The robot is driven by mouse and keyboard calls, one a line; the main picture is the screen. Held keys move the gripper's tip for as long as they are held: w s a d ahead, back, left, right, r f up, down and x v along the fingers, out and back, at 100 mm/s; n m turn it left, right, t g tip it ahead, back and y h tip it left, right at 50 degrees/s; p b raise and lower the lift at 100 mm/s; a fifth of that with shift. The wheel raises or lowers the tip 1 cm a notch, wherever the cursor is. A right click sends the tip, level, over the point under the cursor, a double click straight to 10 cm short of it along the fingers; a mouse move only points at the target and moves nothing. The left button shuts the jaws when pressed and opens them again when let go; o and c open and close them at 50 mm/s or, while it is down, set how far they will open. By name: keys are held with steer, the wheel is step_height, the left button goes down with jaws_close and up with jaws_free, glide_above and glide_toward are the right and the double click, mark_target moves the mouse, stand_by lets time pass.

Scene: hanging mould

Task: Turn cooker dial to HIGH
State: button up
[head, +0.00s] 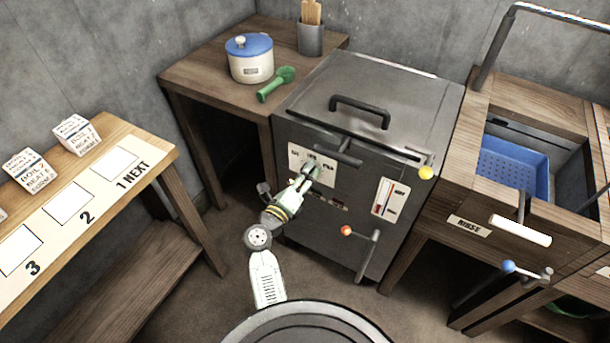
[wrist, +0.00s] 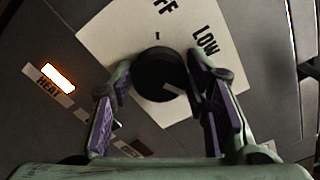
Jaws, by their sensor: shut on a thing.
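The cooker (head: 340,105) is a dark grey metal box with a white dial plate (head: 296,152) on its front. In the wrist view the round black dial (wrist: 158,72) sits on the plate (wrist: 110,30), with LOW and part of OFF readable; no HIGH label shows there. A white mark shows at the dial's lower right edge, partly by the right finger. My gripper (wrist: 160,82) is shut on the dial, one finger on each side. In the head view my gripper (head: 312,172) covers the dial.
A HEAT lamp (wrist: 58,76) glows orange beside the plate. A pot (head: 250,65) and green tool (head: 275,84) stand on the left table; a sink is right.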

steer(key=o, duration=1.2)
steer(key=shift+c, duration=0.2)
steer(key=v, duration=0.7)
steer(key=shift+s, duration=0.25)
steer(key=shift+a+r, duration=0.1)
